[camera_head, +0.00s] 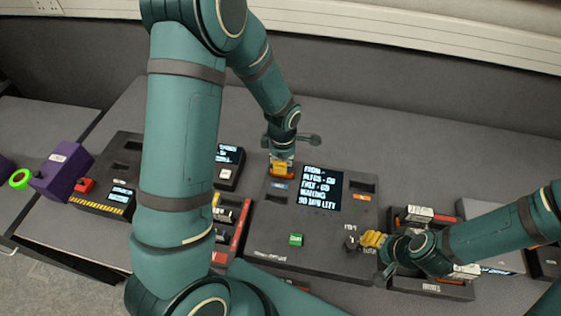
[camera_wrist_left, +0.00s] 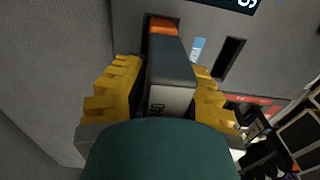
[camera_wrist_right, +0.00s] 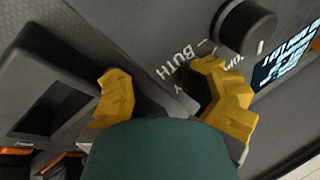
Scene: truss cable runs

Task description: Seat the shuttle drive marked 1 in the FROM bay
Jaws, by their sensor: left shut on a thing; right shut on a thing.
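My left gripper (camera_head: 282,168) is shut on a dark grey drive (camera_wrist_left: 170,70) with an orange end and a pale face with a marking I cannot read. The yellow fingers grip its sides over the back left of the console (camera_head: 320,235). Beside it in the left wrist view are a blue label (camera_wrist_left: 198,50) and a narrow dark slot (camera_wrist_left: 229,58). I cannot tell how deep the drive sits. My right gripper (camera_head: 373,240) is at the console's right edge, shut on a grey bar-like part (camera_wrist_right: 172,98), mostly hidden, beside a black knob (camera_wrist_right: 245,27) marked BOTH.
A lit screen (camera_head: 320,188) and a green button (camera_head: 296,239) are on the console. A purple block (camera_head: 62,170) and a hazard-striped unit (camera_head: 105,190) stand left. My left arm hides the middle left.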

